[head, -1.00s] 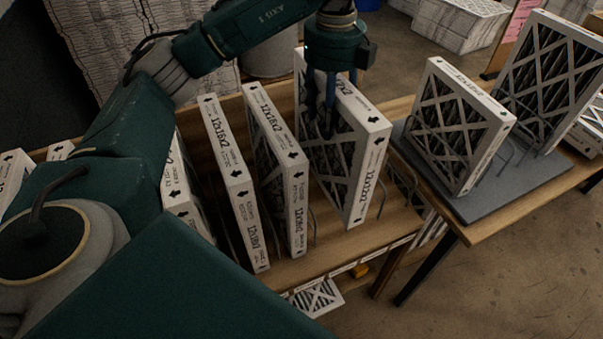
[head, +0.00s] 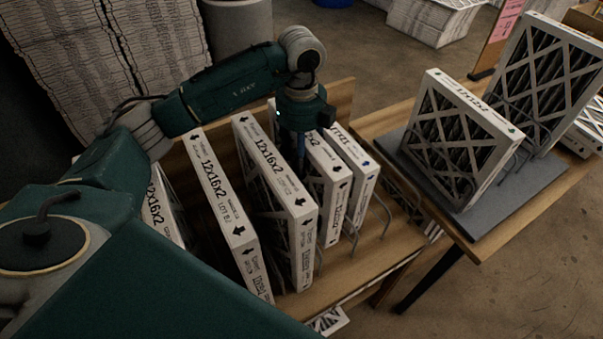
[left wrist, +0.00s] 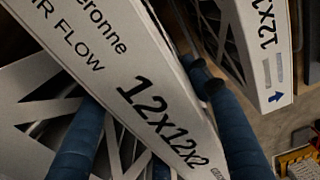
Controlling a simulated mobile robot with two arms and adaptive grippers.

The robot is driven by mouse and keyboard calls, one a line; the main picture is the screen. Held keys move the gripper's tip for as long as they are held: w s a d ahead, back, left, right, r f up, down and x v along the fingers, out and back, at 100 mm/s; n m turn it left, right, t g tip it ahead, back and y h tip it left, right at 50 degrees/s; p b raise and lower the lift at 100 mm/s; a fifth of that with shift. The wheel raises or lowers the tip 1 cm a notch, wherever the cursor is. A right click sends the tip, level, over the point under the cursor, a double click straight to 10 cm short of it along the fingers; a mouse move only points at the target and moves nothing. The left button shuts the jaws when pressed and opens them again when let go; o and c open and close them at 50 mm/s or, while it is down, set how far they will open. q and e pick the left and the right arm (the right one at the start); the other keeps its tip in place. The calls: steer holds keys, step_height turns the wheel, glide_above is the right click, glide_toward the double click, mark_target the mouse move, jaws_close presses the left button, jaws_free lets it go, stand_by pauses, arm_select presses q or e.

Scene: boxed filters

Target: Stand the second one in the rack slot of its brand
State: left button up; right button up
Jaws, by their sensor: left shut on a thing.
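My left gripper (head: 300,160) is shut on a white-framed pleated filter (head: 331,170), held upright over the wooden rack table (head: 400,243). In the left wrist view the held filter (left wrist: 150,95) lies between the blue fingers (left wrist: 160,150); its edge reads "eronne", "AIR FLOW" and "12x12x2". Just right of it stands a filter with a blue arrow (head: 358,172), also in the left wrist view (left wrist: 262,50). On its left stand "12x16x2" filters (head: 278,165) and (head: 222,195). I cannot tell whether the held filter's bottom touches the rack. My right gripper is not in view.
Wire dividers (head: 384,212) rise beside the blue-arrow filter. On a second table, a grey mat (head: 520,195) bears a smaller filter (head: 465,135) and a taller one (head: 550,75) behind it. Stacked boxes and a grey bin (head: 238,25) stand at the back.

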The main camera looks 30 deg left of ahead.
arm_select(q)
step_height(320, 180, down, 7)
steer(key=p, duration=0.1)
steer(key=shift+f, duration=0.2)
steer(key=o, duration=1.4)
steer(key=shift+c, duration=0.2)
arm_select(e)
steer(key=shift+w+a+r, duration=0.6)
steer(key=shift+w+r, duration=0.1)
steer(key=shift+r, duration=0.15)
arm_select(q)
steer(key=shift+d, duration=0.1)
step_height(320, 180, up, 12)
steer(key=b, duration=0.3)
steer(key=shift+r, duration=0.15)
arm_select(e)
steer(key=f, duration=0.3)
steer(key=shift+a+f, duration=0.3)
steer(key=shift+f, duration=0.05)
